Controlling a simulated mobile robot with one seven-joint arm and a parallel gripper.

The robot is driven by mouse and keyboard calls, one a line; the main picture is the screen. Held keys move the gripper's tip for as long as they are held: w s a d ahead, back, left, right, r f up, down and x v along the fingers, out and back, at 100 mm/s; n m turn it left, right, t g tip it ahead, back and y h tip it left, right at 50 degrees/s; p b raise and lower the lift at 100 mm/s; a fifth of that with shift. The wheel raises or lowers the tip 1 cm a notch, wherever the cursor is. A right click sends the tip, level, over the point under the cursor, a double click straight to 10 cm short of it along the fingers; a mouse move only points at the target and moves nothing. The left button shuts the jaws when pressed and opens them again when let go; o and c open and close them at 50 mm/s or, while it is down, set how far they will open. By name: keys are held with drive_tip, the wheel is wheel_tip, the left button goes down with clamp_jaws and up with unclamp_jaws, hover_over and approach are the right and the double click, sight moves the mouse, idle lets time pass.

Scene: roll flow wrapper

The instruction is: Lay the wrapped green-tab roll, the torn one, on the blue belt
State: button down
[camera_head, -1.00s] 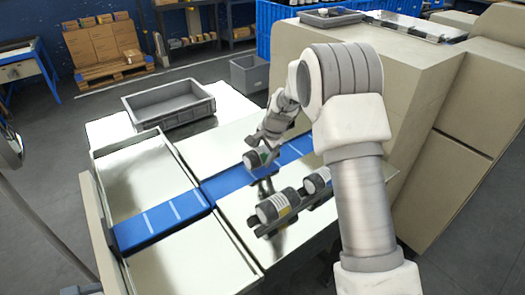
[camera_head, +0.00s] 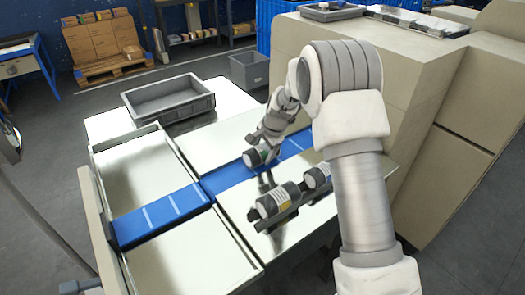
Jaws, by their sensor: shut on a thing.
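My gripper (camera_head: 268,143) is shut on a dark roll with a pale end face and a green mark, the green-tab roll (camera_head: 256,157). The roll is at the near edge of the blue belt (camera_head: 232,178), right of the belt's middle. I cannot tell whether it touches the belt or hangs just above it. Any tear in its wrapping is too small to see. The gripper's fingers are partly hidden by the wrist and the roll.
Two more rolls, one with a yellow mark (camera_head: 272,206) and one beside my arm (camera_head: 316,178), lie on a dark rack (camera_head: 290,214) in front of the belt. A grey crate (camera_head: 190,111) stands behind on the table. The belt's left part (camera_head: 135,228) is clear.

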drive_tip(key=shift+f, duration=0.25)
unclamp_jaws()
drive_tip(key=p+v, duration=0.2)
drive_tip(key=v, duration=1.5)
drive_tip(key=shift+r, duration=0.25)
drive_tip(key=shift+s, duration=0.1)
